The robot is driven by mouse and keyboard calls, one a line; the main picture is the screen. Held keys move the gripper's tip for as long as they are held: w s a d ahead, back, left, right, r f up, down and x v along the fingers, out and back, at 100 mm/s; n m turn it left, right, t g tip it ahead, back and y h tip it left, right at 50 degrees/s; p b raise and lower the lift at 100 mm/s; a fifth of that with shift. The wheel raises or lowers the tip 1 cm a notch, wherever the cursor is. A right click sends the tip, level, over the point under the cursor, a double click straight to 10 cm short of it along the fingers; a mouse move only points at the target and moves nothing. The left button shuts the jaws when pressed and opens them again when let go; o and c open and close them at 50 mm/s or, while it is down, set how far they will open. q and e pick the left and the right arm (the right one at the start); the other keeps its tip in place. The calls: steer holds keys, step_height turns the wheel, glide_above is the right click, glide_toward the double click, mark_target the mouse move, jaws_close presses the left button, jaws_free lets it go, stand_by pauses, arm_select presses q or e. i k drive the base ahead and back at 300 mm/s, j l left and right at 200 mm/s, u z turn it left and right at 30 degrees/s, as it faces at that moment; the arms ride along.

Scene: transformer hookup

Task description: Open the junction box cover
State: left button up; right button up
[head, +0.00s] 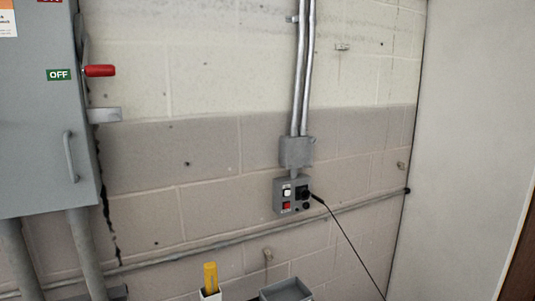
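A small grey box (296,152), which looks like a junction box, is fixed to the block wall where two metal conduits end. Its front looks covered, but it is too small to tell how the cover is held. A large grey cabinet (35,120) on the left has a shut door with a bar handle (70,155). A red lever (100,71) sticks out from its side, beside a green OFF label (59,75). I cannot tell for sure which enclosure is the junction box. Neither of my grippers is in view.
Below the small box is a grey control box (292,196) with white and red buttons and a black plug with a dark cable (345,235). A yellow-handled thing (210,277) in a white holder and a grey open-topped bin (286,290) are at the bottom. A pale panel (465,150) stands right.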

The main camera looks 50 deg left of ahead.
mark_target(299, 149)
steer(key=u, duration=1.35)
steer(key=l+z, duration=0.3)
steer(key=z, duration=0.2)
steer(key=i+j, duration=0.05)
